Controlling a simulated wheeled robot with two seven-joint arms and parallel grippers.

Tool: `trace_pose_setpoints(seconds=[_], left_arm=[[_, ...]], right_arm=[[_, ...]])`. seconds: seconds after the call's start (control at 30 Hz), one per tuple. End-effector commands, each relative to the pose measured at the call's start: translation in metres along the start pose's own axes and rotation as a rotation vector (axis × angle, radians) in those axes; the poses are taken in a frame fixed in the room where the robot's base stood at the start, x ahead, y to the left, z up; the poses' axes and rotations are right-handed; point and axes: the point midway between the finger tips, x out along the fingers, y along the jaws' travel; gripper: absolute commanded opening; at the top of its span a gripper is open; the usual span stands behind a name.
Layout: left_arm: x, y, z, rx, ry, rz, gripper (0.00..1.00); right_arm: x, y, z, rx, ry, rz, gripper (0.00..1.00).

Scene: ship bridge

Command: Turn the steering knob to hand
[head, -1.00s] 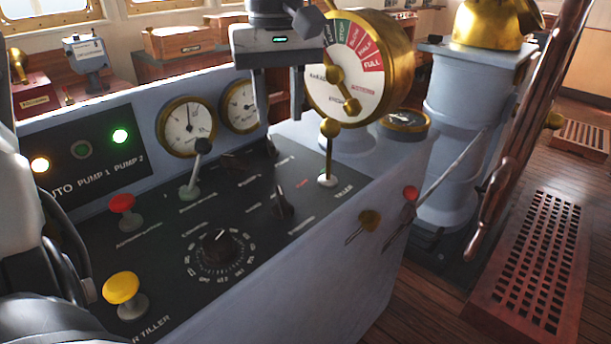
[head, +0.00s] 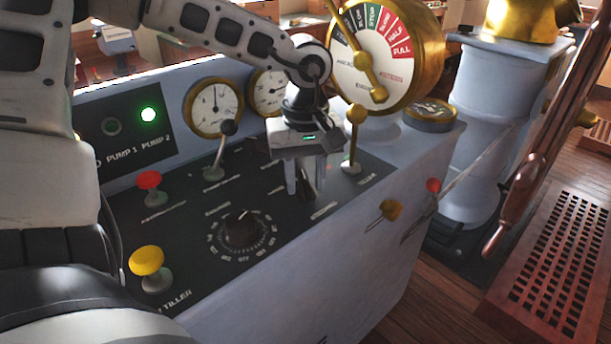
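The console panel (head: 190,256) carries black pointer knobs and a round dial knob (head: 243,229) with a white scale. My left gripper (head: 306,186) hangs over the panel, pointing down, right of the dial. Its two fingers are apart, and a dark pointer knob (head: 307,189) shows between and behind them, mostly hidden. I cannot tell whether the fingers touch it. The labels around the knob are too blurred to read, so its setting is unclear. My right gripper is not in view.
A small lever (head: 219,150), a red button (head: 149,187) and a yellow button (head: 147,262) stand up from the panel. A brass tiller lever (head: 354,140) stands close right of my gripper, below the engine telegraph (head: 388,50). Two gauges (head: 213,107) line the back.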

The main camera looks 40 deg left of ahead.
Motion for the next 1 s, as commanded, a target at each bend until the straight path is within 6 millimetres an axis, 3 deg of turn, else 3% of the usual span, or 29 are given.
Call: trace_pose_setpoints(seconds=[0.27, 0.4, 0.77, 1.0], left_arm=[[0.002, 0.000, 0.000, 0.000, 0.001, 0.000, 0.34], [0.001, 0.000, 0.000, 0.000, 0.001, 0.000, 0.00], [0.002, 0.000, 0.000, -0.027, 0.001, 0.000, 0.00], [0.005, 0.001, -0.001, -0.147, 0.003, 0.002, 0.00]], right_arm=[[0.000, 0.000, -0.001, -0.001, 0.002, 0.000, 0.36], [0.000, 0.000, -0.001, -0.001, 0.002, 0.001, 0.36], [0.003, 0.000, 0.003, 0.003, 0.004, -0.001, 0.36], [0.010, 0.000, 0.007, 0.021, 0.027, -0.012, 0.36]])
